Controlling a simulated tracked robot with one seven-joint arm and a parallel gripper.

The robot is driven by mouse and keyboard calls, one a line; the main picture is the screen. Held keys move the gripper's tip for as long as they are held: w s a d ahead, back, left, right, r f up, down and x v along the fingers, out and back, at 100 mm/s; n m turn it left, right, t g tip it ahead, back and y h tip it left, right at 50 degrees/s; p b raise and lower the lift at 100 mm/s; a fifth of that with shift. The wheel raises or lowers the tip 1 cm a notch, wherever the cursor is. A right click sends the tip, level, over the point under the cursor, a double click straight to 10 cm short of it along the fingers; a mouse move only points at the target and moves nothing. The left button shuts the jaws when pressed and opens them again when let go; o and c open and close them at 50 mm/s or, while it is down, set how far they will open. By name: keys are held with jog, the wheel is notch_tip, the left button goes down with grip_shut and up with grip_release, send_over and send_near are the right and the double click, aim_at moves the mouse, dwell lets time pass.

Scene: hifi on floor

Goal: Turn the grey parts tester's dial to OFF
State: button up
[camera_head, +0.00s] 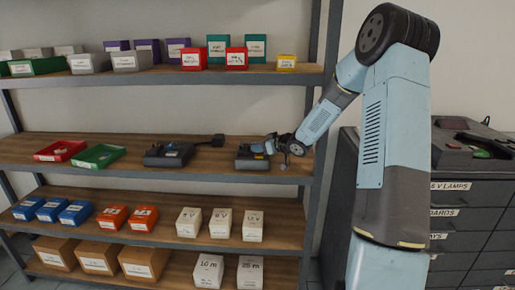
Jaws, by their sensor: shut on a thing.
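A dark grey device (253,161), which looks like the parts tester, sits on the middle shelf toward its right end. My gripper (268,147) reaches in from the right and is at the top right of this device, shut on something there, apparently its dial. The dial and its markings are hidden by the gripper and too small to read. A second dark grey device (168,155) with a raised block on a stalk at its right stands to the left, apart from my gripper.
A red tray (60,151) and a green tray (99,156) lie at the left of the middle shelf (130,140). Boxes fill the shelves above and below. A right upright (318,150) stands close to my arm. A dark drawer cabinet (470,200) is at right.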

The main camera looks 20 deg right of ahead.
jog(key=o, duration=1)
jog(key=shift+d, duration=0.1)
jog(key=shift+o, duration=0.2)
jog(key=v, duration=1.3)
jog(key=shift+s+d+r, duration=0.2)
jog(key=shift+s, duration=0.05)
jog(key=shift+r, duration=0.1)
